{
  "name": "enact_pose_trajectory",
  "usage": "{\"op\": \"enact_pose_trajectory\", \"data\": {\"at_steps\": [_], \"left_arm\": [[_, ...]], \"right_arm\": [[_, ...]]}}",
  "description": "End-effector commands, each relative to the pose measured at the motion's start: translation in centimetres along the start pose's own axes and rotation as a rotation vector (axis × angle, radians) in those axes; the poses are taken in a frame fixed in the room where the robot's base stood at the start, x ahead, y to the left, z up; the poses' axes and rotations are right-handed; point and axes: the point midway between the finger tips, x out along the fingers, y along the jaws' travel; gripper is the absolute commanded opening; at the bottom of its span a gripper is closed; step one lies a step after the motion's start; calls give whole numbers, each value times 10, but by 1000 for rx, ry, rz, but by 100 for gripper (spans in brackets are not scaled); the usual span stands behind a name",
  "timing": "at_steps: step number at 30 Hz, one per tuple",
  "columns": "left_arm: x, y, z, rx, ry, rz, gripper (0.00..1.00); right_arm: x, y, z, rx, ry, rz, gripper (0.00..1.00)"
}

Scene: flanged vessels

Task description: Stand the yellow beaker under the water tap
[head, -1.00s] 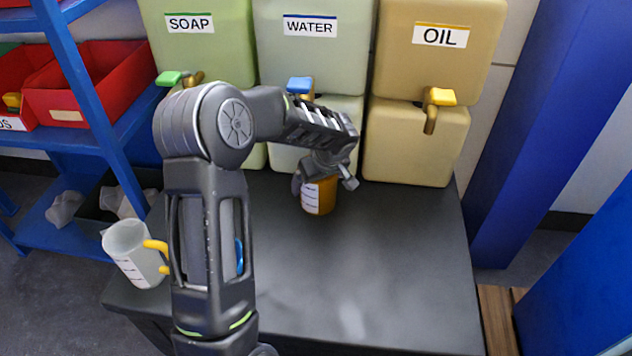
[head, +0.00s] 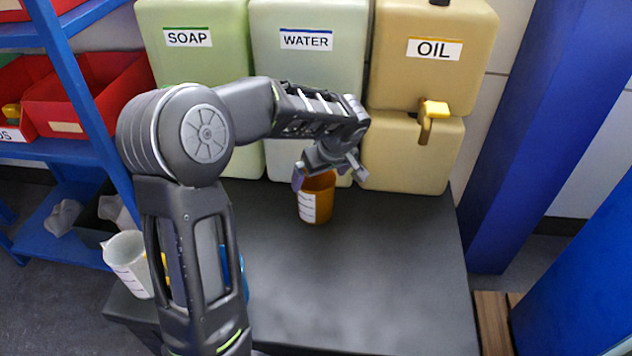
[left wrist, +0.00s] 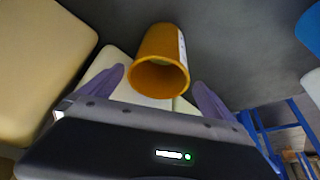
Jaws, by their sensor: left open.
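The orange-yellow beaker (head: 317,204), with a white scale strip, stands upright on the dark table in front of the WATER tank (head: 308,73). The water tap is hidden behind my left arm, so I cannot tell how exactly the beaker lines up with it. My left gripper (head: 331,174) is open at the beaker's top, close to the rim. In the left wrist view the beaker (left wrist: 160,62) shows its open mouth between the two spread fingers, with a gap on each side. My right gripper is not in view.
A SOAP tank (head: 187,70) and an OIL tank (head: 430,80) with a yellow tap (head: 430,112) flank the WATER tank. A pale beaker (head: 128,262) stands at the table's left edge. A blue item is partly behind my arm. The table's right side is clear.

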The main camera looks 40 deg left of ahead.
Motion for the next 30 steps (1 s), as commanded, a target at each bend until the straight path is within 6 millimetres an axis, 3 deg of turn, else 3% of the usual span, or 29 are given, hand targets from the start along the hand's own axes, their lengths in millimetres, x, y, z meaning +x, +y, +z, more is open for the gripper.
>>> {"op": "enact_pose_trajectory", "data": {"at_steps": [6,30], "left_arm": [[-24,0,0,-1,0,1,100],[-25,0,0,-1,0,0,100]], "right_arm": [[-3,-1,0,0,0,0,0],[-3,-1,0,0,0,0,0]]}}
